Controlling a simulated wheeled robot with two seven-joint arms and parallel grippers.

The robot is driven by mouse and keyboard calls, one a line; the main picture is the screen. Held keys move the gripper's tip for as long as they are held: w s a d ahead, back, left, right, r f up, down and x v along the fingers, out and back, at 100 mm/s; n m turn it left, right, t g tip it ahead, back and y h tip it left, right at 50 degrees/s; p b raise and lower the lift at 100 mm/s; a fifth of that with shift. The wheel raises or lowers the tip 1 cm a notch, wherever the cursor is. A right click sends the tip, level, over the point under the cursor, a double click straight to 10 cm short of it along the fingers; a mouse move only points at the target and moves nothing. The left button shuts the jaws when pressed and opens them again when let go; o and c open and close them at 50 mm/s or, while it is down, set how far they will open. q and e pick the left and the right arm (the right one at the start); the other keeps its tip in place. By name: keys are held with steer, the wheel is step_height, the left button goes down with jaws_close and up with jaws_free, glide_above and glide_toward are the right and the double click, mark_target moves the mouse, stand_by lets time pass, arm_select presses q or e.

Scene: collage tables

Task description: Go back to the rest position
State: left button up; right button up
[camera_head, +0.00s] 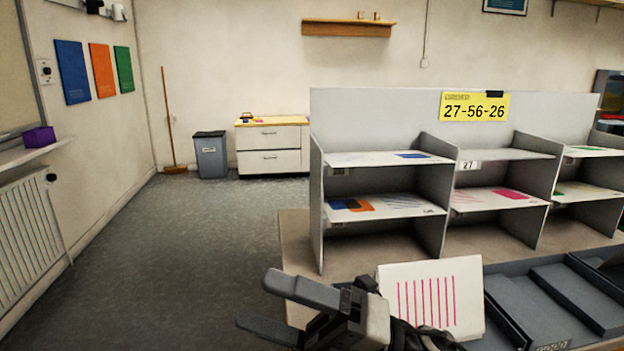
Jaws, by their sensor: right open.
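My right gripper (268,306) shows at the bottom middle, its two dark fingers spread apart and pointing left. Nothing shows between the fingers. It is in front of the table (294,238), near its left edge. A white sheet or card with pink vertical stripes (431,291) stands tilted just right of the gripper, partly hidden behind my arm. I cannot tell whether the arm touches it. My left gripper is not in view.
A grey shelf unit (375,117) with several compartments holding coloured sheets stands on the table. Dark trays (565,299) lie at the lower right. Open grey floor (190,255) is on the left. A bin (211,158), drawers (270,150) and a radiator (28,222) stand farther off.

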steer(key=w+d+f+m+t+h, duration=0.2)
steer(key=d+f+m+t+h, duration=0.45)
steer(key=m, duration=0.85)
steer(key=w+d+f+m+t+h, duration=0.35)
steer(key=f+m+t+h, duration=0.5)
steer(key=m+t, duration=0.4)
steer(key=s+d+f+m+g+h, duration=0.2)
steer(key=s+d+f+m+g, duration=0.1)
steer(key=f, duration=0.5)
steer(key=s+d+f+m+g+h+p, duration=0.1)
steer(key=s+d+f+m+g+h, duration=0.1)
steer(key=s+d+f+m+g, duration=0.2)
steer(key=s+f+m+g, duration=0.1)
steer(key=s+f+m, duration=0.2)
steer(key=s+f, duration=0.1)
steer(key=shift+s+d+f+h, duration=0.3)
steer(key=shift+s+h, duration=0.1)
steer(key=shift+s, duration=0.45)
